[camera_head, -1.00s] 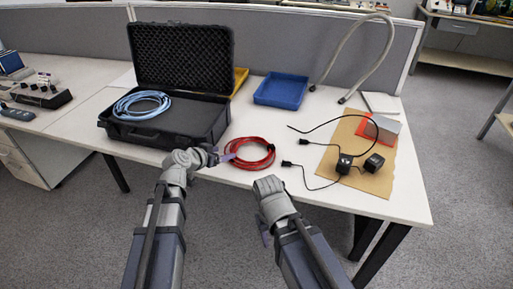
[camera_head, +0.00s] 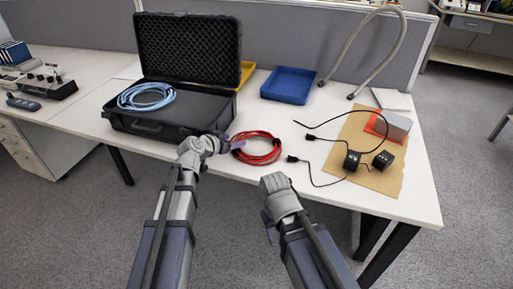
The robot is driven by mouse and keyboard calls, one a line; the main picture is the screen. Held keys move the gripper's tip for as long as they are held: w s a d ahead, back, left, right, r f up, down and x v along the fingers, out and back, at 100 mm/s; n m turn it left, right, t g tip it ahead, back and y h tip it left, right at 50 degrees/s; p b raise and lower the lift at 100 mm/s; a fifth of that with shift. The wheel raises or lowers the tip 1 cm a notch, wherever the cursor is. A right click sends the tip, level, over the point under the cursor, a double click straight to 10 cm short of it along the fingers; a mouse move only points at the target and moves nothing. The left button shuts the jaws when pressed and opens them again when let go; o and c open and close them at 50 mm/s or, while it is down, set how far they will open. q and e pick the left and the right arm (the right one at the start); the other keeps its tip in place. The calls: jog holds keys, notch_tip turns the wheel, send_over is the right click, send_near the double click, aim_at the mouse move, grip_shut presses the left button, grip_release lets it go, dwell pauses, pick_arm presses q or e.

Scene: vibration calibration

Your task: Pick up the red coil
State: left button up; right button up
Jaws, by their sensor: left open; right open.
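The red coil (camera_head: 262,159) lies flat on the white table, near its front edge. My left gripper (camera_head: 231,143) is open at the coil's left side, with its fingertips close to or overlapping the coil's left edge in the picture. I cannot tell whether they touch it or whether the coil's left edge lies between them. My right gripper (camera_head: 268,226) is open and empty in front of the table's front edge, lower and to the right of the coil. Its fingers are partly hidden by its own wrist.
An open black case (camera_head: 190,125) holding a blue coil (camera_head: 146,97) stands behind my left gripper. A blue tray (camera_head: 287,86) is at the back. Black cabled blocks (camera_head: 383,160) lie on a brown sheet (camera_head: 375,180) at right. The white table (camera_head: 420,200) is clear between coil and tray.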

aim_at(236, 139)
pick_arm(q)
jog(key=b+x, duration=0.1)
jog(key=x, duration=0.3)
jog(key=shift+c, duration=0.2)
jog(key=shift+s, duration=0.1)
grip_shut()
dwell(0.5)
